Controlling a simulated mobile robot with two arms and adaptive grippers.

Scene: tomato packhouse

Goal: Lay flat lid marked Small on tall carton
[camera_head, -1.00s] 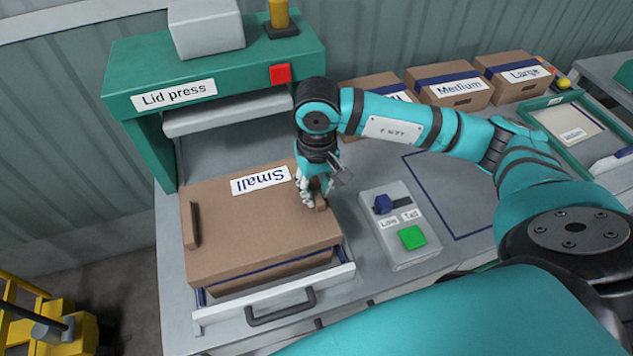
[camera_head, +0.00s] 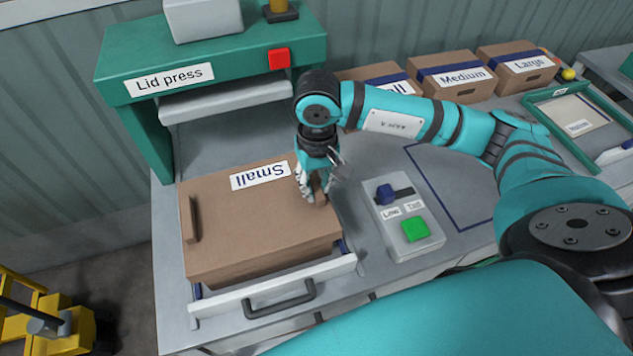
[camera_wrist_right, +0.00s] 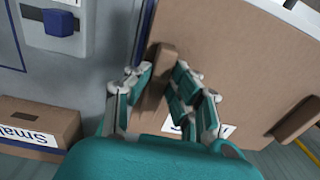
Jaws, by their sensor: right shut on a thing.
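The flat brown lid marked Small (camera_head: 232,222) lies over the pulled-out drawer (camera_head: 235,303) of the lid press. It has a raised wooden grip at each end; the left one (camera_head: 193,219) is free. My right gripper (camera_head: 314,193) is shut on the right grip. The right wrist view shows the fingers (camera_wrist_right: 163,88) on either side of this grip (camera_wrist_right: 164,55), with the lid (camera_wrist_right: 240,65) beyond. My left gripper is not in view.
The green lid press (camera_head: 210,75) stands behind the drawer. A control box (camera_head: 405,222) with a blue slider and green button is to the right. Cartons marked Medium (camera_head: 462,80) and Large (camera_head: 518,68) stand at the back. A green tray (camera_head: 549,95) is at the far right.

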